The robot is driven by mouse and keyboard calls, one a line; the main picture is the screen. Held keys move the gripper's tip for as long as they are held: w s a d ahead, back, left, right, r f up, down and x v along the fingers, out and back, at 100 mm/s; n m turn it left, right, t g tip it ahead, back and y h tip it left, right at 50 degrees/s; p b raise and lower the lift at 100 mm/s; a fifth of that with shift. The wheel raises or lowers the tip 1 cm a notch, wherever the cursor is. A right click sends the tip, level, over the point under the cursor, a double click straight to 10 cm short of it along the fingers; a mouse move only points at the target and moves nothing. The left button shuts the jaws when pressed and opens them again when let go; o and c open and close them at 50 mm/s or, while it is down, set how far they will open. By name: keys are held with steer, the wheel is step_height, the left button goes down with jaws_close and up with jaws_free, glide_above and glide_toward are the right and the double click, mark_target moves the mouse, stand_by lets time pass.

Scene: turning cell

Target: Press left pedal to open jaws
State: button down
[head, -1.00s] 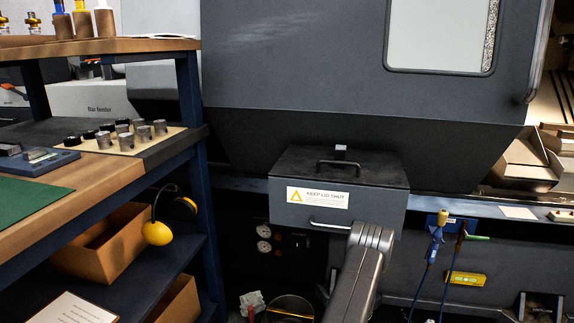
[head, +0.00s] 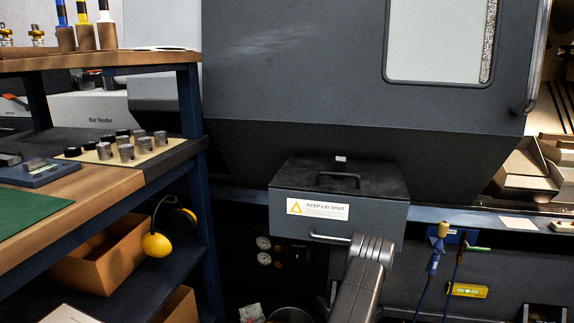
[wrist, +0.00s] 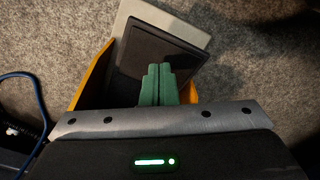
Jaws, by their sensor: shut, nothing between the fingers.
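In the wrist view a pedal (wrist: 150,52) with a dark tread lies on the floor, with a pale grey plate behind it and yellow side walls (wrist: 98,80). My gripper (wrist: 159,70) has green fingers that are together and empty. The fingertips overlap the near part of the tread in the picture. I cannot tell whether they touch it or hover above it. Only one pedal shows, and no marking tells left from right. In the head view my forearm reaches down in front of the machine (head: 300,90), and my gripper is out of that picture.
A lidded grey box (head: 380,200) juts from the machine above my arm. A blue cable (wrist: 38,100) lies left of the pedal. A workbench (head: 100,190) with shelves stands at the left. Bare grey floor (wrist: 270,70) lies right of the pedal.

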steer(key=shift+f, duration=0.1)
stand_by(0.5)
steer(key=shift+f+b, duration=2)
steer(key=shift+f, duration=0.1)
steer(key=shift+r+p, duration=2.65)
steer(key=shift+r, duration=2.05)
steer(key=shift+f, duration=0.1)
steer(key=shift+f+b, duration=1.6)
steer(key=shift+f, duration=1.25)
steer(key=shift+r, duration=0.1)
